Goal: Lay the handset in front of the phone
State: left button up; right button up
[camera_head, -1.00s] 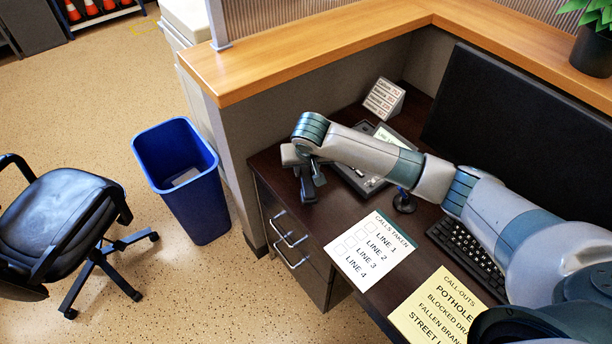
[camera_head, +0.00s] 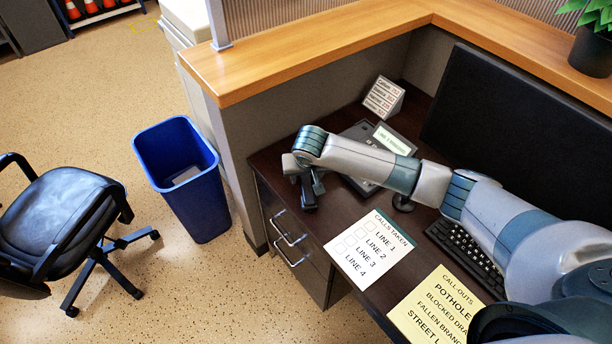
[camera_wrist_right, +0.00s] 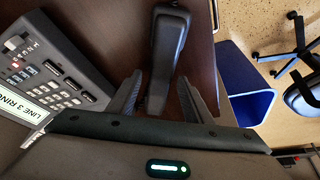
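The phone (camera_head: 362,183) is a grey desk set with keys and a lit display (camera_head: 393,139), partly hidden behind my right forearm. It also shows at the left of the wrist view (camera_wrist_right: 55,80). The dark handset (camera_wrist_right: 168,45) lies on the desk beside the phone, near the desk's left edge. In the head view the handset (camera_head: 309,192) is mostly under my right gripper (camera_head: 306,180). In the wrist view my right gripper (camera_wrist_right: 160,78) has its fingers spread on both sides of the handset, with a gap showing on the left. My left gripper is out of view.
A calls-taken sheet (camera_head: 370,250) and a yellow call-outs sheet (camera_head: 437,308) lie on the desk. A blue bin (camera_head: 180,180) and a chair (camera_head: 70,220) are on the floor.

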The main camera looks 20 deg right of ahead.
jog(key=shift+r, duration=0.1)
jog(key=shift+s+r, duration=0.15)
jog(key=shift+r, duration=0.35)
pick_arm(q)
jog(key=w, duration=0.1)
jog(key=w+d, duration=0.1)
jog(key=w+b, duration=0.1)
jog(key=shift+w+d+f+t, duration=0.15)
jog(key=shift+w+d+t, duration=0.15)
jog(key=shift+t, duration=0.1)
pick_arm(e)
jog(key=v, duration=1.1)
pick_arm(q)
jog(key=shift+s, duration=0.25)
